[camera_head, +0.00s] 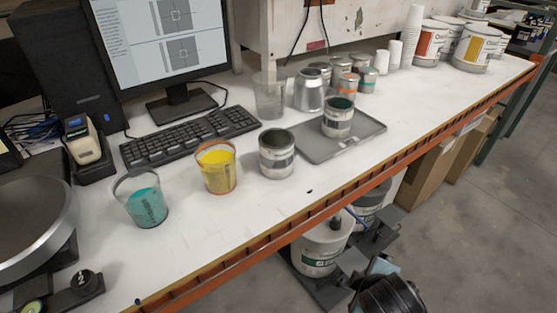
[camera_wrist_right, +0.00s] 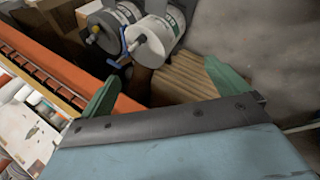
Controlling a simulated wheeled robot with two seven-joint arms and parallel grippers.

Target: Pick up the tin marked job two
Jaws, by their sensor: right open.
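Two open tins with dark contents show in the head view. One tin (camera_head: 277,154) stands on the white bench top, right of the yellow cup. The other tin (camera_head: 338,118) stands on a grey tray (camera_head: 312,149). Their labels are too small to read, so I cannot tell which is marked job two. In the right wrist view my right gripper (camera_wrist_right: 163,88) is open and empty, with green fingers wide apart. It points past the bench's orange edge toward containers below, away from both tins. My left gripper is not in view.
A yellow cup (camera_head: 217,171) and a teal cup (camera_head: 147,206) stand left of the tins. A keyboard (camera_head: 190,134), clear cup (camera_head: 269,96) and silver can (camera_head: 309,90) stand behind. The orange bench edge (camera_head: 290,232) runs in front. White containers (camera_head: 321,247) stand below the bench.

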